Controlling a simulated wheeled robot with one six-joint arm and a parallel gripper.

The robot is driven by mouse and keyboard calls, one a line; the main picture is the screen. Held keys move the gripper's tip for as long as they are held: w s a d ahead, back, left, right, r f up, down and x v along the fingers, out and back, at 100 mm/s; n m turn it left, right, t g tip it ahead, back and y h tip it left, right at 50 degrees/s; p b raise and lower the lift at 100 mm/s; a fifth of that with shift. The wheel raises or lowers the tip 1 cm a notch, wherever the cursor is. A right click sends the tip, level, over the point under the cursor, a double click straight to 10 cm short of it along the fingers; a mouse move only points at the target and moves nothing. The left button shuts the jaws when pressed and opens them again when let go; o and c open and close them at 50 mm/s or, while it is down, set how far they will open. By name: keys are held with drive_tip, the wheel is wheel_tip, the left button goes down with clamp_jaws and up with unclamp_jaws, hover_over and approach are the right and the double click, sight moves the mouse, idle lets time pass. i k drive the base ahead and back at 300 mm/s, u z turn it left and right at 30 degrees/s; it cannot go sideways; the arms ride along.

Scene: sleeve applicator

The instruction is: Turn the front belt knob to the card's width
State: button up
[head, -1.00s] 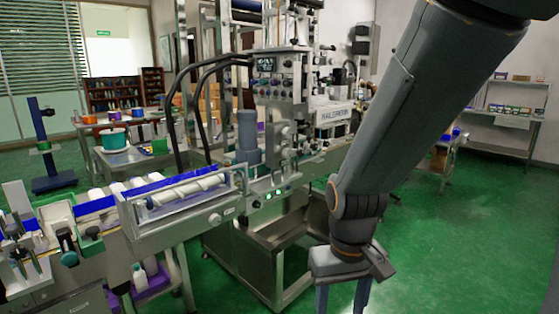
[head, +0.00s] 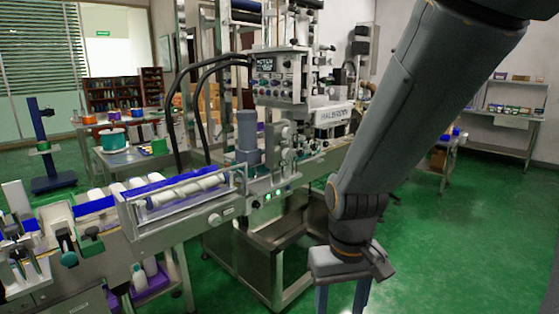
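The sleeve applicator (head: 282,85) stands in the middle of the head view, with a control panel and small screen. Its conveyor runs from the lower left towards the right. A round knob (head: 214,219) sits on the conveyor's front side, below the screw feeder (head: 185,190). I cannot tell for sure that it is the front belt knob. I cannot make out a card with a width. My gripper (head: 341,299) hangs at the bottom centre, pointing down, right of the knob and well apart from it. Its two fingers are spread with nothing between them; their tips are cut off by the frame.
White bottles stand on the conveyor at left, near clamps with dark green knobs (head: 68,257). A steel bin (head: 255,255) is under the machine. Side tables hold tubs and rolls behind. Green floor (head: 440,250) is clear at right. My arm covers part of the machine's right side.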

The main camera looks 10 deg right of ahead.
sight(288, 154)
drive_tip(key=k, duration=0.55)
drive_tip(key=z, duration=0.15)
drive_tip(key=i, duration=1.4)
drive_tip(key=u, duration=0.65)
